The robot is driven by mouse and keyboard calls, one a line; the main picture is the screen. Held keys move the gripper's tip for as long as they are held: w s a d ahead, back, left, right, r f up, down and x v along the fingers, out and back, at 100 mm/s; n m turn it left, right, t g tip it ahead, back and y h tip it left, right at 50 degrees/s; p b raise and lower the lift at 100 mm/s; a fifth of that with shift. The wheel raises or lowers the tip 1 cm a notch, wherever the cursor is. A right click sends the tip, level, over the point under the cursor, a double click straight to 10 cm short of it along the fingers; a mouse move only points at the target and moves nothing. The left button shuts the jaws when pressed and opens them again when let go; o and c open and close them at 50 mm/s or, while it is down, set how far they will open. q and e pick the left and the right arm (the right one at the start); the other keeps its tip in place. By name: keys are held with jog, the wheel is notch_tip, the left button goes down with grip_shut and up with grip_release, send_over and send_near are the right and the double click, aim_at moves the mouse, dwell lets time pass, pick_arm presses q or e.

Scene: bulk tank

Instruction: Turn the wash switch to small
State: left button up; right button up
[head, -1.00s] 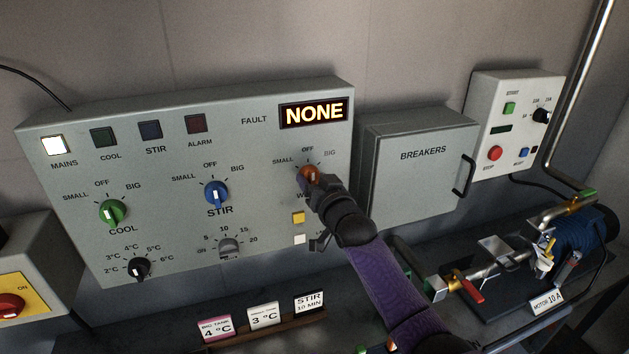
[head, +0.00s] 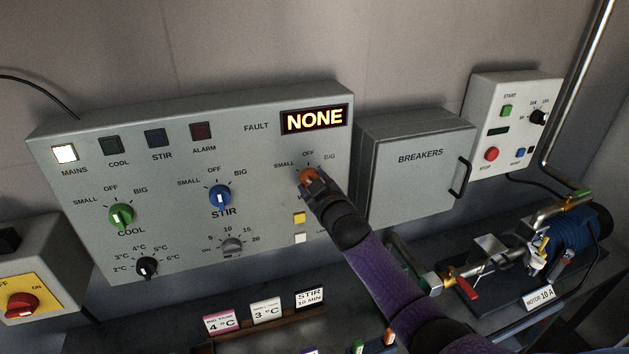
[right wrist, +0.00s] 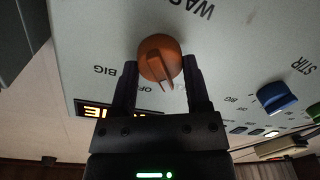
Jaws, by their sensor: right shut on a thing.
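The orange wash switch (head: 308,175) is at the right of the grey control panel, under the SMALL, OFF and BIG labels. My right gripper (head: 311,184) reaches it from below right. In the right wrist view the orange knob (right wrist: 157,52) sits between the two black fingers (right wrist: 160,66), which are shut on it. That view is turned over, with BIG at the left. The knob's ridge points down, near the OFF label and slightly to its right. The SMALL mark is hidden there by a finger. My left gripper is not in view.
The blue stir switch (head: 219,197) and green cool switch (head: 120,215) are to the left on the panel. A yellow button (head: 299,218) lies just below the wash switch. The breakers box (head: 415,165) stands close on the right. The fault display (head: 314,119) reads NONE.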

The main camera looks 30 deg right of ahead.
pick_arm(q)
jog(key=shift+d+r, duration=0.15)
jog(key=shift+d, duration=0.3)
pick_arm(e)
jog(key=shift+n, duration=0.7)
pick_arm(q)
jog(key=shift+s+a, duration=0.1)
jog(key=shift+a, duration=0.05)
pick_arm(e)
jog(key=o, duration=1.3)
pick_arm(q)
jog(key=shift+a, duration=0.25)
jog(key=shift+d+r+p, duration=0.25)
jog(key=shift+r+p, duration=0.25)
jog(key=shift+p, duration=0.05)
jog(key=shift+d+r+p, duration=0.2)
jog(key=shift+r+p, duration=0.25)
jog(key=shift+p, duration=0.05)
pick_arm(e)
jog(key=s, duration=0.3)
jog(key=s+a, duration=0.1)
jog(key=s, duration=0.2)
jog(key=s+a, duration=0.1)
jog(key=s, duration=0.2)
jog(key=shift+s+r, duration=0.25)
jog(key=shift+s, duration=0.15)
